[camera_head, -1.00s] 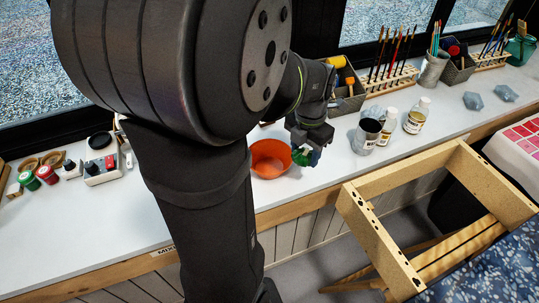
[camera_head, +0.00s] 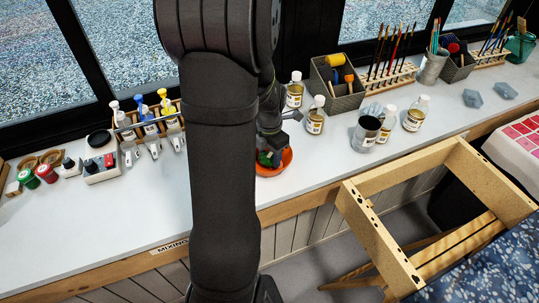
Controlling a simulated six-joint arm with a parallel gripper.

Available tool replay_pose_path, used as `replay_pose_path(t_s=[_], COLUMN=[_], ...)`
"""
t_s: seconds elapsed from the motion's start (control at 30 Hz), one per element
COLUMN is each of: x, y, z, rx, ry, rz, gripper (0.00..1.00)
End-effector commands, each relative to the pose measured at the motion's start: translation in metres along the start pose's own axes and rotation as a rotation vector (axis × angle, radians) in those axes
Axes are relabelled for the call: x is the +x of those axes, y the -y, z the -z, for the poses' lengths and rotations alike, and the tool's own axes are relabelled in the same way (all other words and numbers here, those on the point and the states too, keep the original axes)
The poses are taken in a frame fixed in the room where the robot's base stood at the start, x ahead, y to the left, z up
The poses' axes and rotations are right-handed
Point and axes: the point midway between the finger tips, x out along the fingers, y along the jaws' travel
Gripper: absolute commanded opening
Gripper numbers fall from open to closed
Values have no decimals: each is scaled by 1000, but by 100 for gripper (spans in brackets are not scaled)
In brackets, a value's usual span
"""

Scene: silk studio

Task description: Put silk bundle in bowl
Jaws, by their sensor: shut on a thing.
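An orange bowl (camera_head: 285,163) stands on the white counter, partly hidden behind my arm. My gripper (camera_head: 266,156) points down over the left part of the bowl. It is shut on a green silk bundle (camera_head: 263,159), of which only a small part shows. The bundle is at or just inside the bowl's rim; I cannot tell whether it touches the bowl's floor.
Bottles (camera_head: 315,121), a metal can (camera_head: 366,134) and a grey caddy (camera_head: 338,87) stand right of and behind the bowl. A rack of spray bottles (camera_head: 150,124) is to the left. A wooden frame (camera_head: 375,235) stands in front of the counter. The counter (camera_head: 110,218) is clear at front left.

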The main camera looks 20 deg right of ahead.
Motion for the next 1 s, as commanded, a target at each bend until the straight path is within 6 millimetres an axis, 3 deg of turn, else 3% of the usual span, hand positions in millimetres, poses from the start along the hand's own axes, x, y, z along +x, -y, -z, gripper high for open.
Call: replay_pose_path(t_s=[0.43, 0.47, 0.5, 0.83, 1.0], x=[10, 10, 10, 7, -11], y=[0, 0, 0, 0, 0], z=[0, 0, 0, 0, -1], rx=[0, 0, 0, 0, 0], ry=[0, 0, 1, 1, 3], rz=[0, 0, -1, -1, -2], gripper=[26, 50, 57, 57, 57])
